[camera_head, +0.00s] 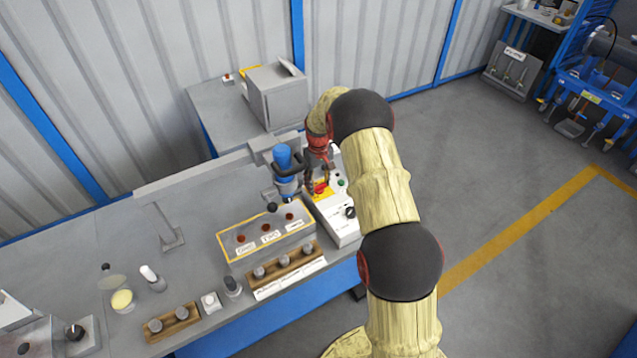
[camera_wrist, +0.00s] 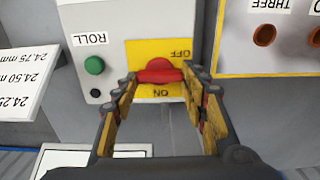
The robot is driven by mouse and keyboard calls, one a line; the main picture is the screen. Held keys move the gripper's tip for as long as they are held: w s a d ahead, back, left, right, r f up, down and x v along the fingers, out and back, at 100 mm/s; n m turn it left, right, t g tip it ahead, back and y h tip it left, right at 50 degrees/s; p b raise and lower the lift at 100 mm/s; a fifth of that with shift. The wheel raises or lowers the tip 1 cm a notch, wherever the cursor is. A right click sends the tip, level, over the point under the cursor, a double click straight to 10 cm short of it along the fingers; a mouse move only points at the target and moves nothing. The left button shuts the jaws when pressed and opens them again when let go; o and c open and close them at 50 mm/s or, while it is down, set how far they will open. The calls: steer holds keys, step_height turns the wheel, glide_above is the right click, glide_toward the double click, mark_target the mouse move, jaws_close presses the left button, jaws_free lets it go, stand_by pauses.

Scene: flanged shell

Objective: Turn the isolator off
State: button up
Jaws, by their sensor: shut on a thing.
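The isolator is a red rotary knob (camera_wrist: 160,71) on a yellow plate (camera_wrist: 143,50) on the front of a pale grey control box (camera_wrist: 105,22). The plate's lettering shows upside down in the wrist view, with OFF above the knob and ON below it. The knob's bar lies roughly sideways there. My gripper (camera_wrist: 162,77) has one finger at each end of the bar and is shut on it. In the head view the knob (camera_head: 320,188) shows just below my gripper (camera_head: 317,180), partly hidden by the fingers.
A green button (camera_wrist: 94,65) labelled ROLL and a small black button (camera_wrist: 95,93) sit beside the plate. A yellow-edged panel with holes (camera_head: 264,230) and a blue upright tool (camera_head: 284,158) stand close to the box. The floor at right (camera_head: 510,170) is clear.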

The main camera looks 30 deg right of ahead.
stand_by(0.4)
steer(key=o, duration=1.2)
steer(key=shift+c, duration=0.2)
steer(key=shift+r, duration=0.1)
step_height(320, 180, up, 12)
